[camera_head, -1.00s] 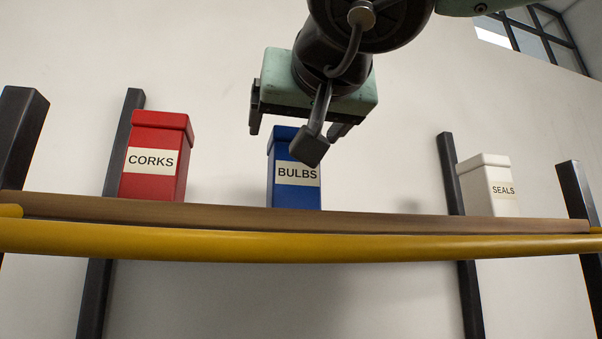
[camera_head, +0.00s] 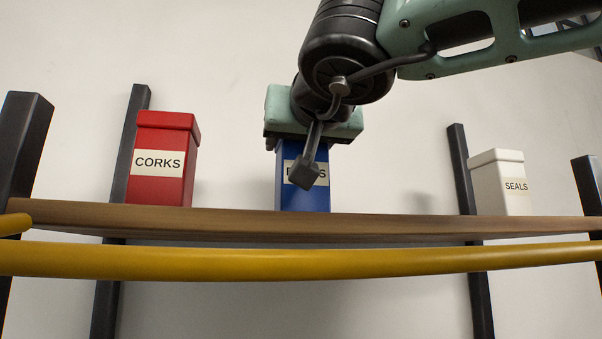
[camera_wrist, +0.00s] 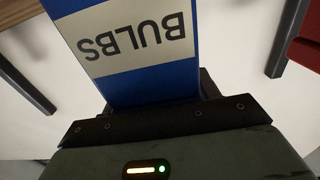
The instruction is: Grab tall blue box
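The tall blue box (camera_head: 303,200) with a white BULBS label stands upright on the wooden shelf, between the red and white boxes. My gripper (camera_head: 312,146) is directly over its top, pointing down, and hides the top. Part of my arm covers some of the label. In the wrist view the blue box (camera_wrist: 152,84) appears upside down, close against the gripper's dark base. A dark finger (camera_wrist: 209,84) shows right beside one edge of the box. The fingers are mostly hidden, so I cannot tell whether they press on it.
A red CORKS box (camera_head: 160,185) stands left on the wooden shelf (camera_head: 400,227), and a white SEALS box (camera_head: 498,190) stands right. A yellow rail (camera_head: 300,264) runs in front and below. Dark posts (camera_head: 465,180) stand along the shelf. The shelf is clear on both sides of the blue box.

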